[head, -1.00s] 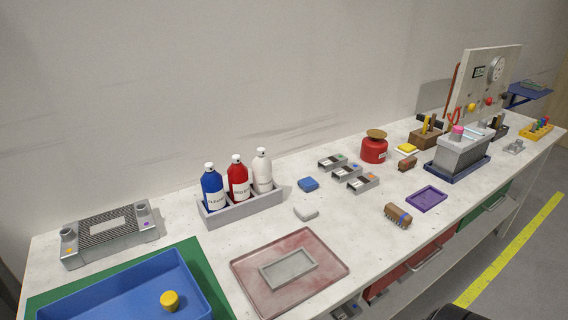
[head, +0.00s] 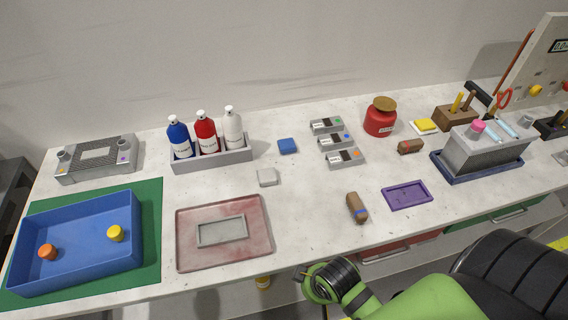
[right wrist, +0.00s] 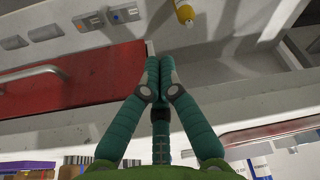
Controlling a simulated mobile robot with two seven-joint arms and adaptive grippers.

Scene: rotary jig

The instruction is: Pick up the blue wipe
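The blue wipe (head: 288,146) is a small folded blue pad lying flat on the white bench top in the head view. It sits right of the bottle rack and left of the grey labelled blocks. Nothing covers it and no gripper is near it. My right gripper (right wrist: 160,66) shows in the right wrist view with its teal fingers together and nothing between them. It is by the red drawer front, away from the wipe. My left gripper is in no view.
A similar grey-white pad (head: 267,177) lies in front of the wipe. The bottle rack (head: 213,158) stands to its left and the grey blocks (head: 333,141) to its right. A pinkish tray (head: 186,243) and a purple tray (head: 407,195) lie nearer the front edge.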

